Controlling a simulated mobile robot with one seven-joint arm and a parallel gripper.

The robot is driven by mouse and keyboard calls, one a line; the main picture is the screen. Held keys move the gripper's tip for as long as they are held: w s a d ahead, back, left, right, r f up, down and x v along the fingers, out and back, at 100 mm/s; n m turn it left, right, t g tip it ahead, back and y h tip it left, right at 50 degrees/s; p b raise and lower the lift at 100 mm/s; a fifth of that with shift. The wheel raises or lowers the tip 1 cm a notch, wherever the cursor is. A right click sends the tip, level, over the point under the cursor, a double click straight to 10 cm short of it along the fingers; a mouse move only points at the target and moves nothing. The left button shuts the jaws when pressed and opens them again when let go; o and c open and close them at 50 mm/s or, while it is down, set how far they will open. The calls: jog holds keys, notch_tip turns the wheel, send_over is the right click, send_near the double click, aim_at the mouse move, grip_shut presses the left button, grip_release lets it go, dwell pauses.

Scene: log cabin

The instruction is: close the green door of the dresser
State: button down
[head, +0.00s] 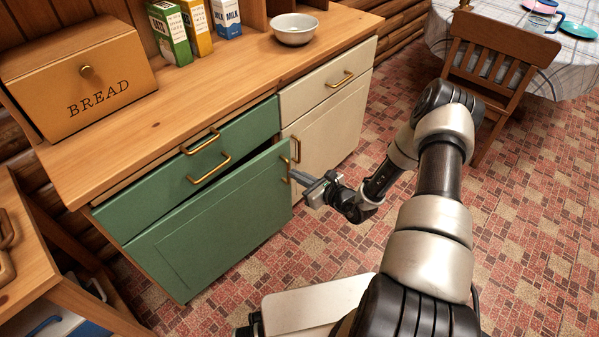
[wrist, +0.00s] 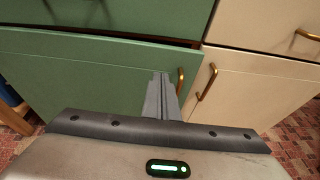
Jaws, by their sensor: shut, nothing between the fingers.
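The green door (head: 215,225) is the lower left front of the wooden dresser (head: 130,140). It stands slightly ajar, with a dark gap along its top near the right edge. Its brass handle (head: 285,168) is near that right edge. My gripper (head: 297,178) is shut and empty, just in front of the door's handle side. In the wrist view the shut fingers (wrist: 160,78) point at the green door (wrist: 90,75), left of its handle (wrist: 180,80). I cannot tell whether the fingertips touch the door.
A green drawer (head: 165,180) is above the door; a cream drawer (head: 325,85) and cream door (head: 335,130) are to the right. A bread box (head: 80,80), cartons (head: 195,25) and a bowl (head: 294,29) stand on top. A chair (head: 495,60) is at upper right. Tiled floor (head: 520,220) is clear at right.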

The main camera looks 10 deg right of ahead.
jog(key=b, duration=0.2)
send_near(268, 158)
jog(key=x, duration=0.5)
jog(key=shift+w+a+f, duration=0.1)
jog(key=shift+a+f, duration=0.05)
jog(key=shift+f, duration=0.05)
jog(key=shift+w+a, duration=0.2)
jog(key=shift+w, duration=0.15)
jog(key=shift+r, duration=0.1)
